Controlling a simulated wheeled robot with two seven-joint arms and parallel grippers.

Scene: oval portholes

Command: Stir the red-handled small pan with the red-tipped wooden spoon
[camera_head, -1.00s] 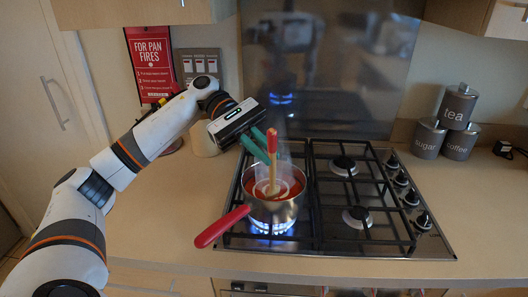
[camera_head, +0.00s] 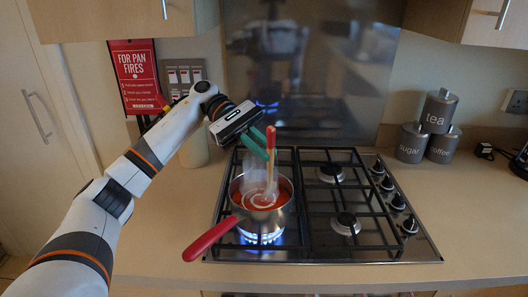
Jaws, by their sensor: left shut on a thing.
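The small pan (camera_head: 262,217) with its red handle (camera_head: 210,240) sits on the front left burner of the hob, over a lit blue flame. It holds red sauce with a pale swirl, and steam rises from it. The wooden spoon (camera_head: 271,165) stands nearly upright in the pan, its red tip at the top and its lower end in the sauce. My left gripper (camera_head: 265,143), with green fingers, is above the pan and shut on the spoon near its top. My right gripper is not in view.
The hob (camera_head: 320,205) has several other burners, unlit, and knobs (camera_head: 397,201) on its right. Grey canisters (camera_head: 427,130) stand at the back right. A cream container (camera_head: 193,150) stands behind the hob's left side. Counter is clear to the left.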

